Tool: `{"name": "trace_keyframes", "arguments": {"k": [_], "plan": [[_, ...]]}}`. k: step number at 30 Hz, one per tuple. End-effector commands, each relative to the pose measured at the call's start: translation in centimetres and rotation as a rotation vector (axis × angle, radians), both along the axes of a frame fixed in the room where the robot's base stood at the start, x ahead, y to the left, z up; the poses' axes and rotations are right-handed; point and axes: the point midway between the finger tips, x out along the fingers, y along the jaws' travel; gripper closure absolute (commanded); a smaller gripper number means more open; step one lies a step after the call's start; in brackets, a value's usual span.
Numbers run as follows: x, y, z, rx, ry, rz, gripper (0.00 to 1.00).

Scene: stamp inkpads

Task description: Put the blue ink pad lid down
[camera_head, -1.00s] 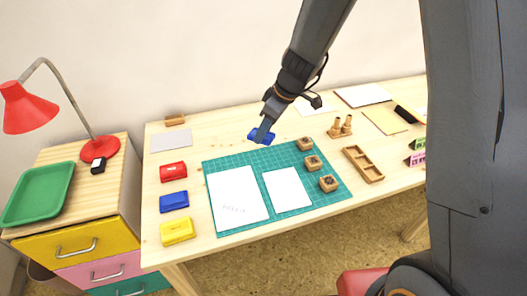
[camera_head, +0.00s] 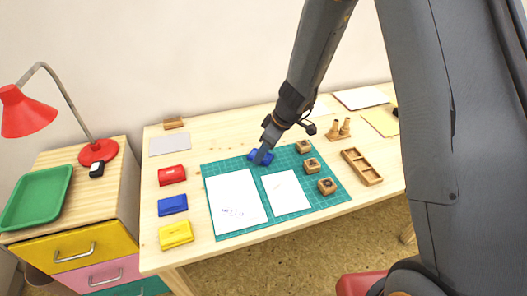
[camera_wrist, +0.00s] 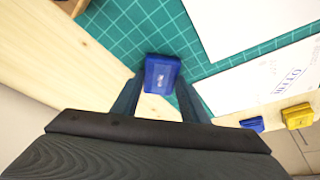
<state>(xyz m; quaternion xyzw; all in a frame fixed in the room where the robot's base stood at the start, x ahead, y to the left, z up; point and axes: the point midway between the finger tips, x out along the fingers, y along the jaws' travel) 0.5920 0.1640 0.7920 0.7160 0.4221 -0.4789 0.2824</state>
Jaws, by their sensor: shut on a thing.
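The blue ink pad lid (camera_head: 261,157) is between the fingers of my gripper (camera_head: 262,153), over the back edge of the green cutting mat (camera_head: 233,161). The lid also shows in the wrist view (camera_wrist: 161,74), with a finger on either side of it. My gripper (camera_wrist: 160,92) is shut on the lid. I cannot tell whether the lid touches the mat. A blue ink pad (camera_head: 173,205) stands left of the mat, between the red ink pad (camera_head: 172,175) and the yellow ink pad (camera_head: 176,235).
White papers (camera_head: 236,199) and (camera_head: 286,192) lie on the mat. Several wooden stamps, such as one (camera_head: 327,186), stand along its right side. A wooden tray (camera_head: 362,167) lies further right. A grey sheet (camera_head: 169,144) lies at the back left.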

Motion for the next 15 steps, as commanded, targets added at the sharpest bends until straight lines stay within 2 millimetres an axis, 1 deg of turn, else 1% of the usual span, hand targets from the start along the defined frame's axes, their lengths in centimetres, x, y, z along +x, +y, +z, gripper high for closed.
{"name": "trace_keyframes", "arguments": {"k": [2,3,6,15], "plan": [[0.02,0.02,-0.24,0.0,0.0,0.0,0.81],[-0.01,0.01,-0.22,0.0,0.001,0.0,0.57],[-0.03,0.01,-0.15,0.0,0.001,0.0,0.41],[-0.03,0.01,-0.1,0.0,0.001,0.0,0.41]]}}
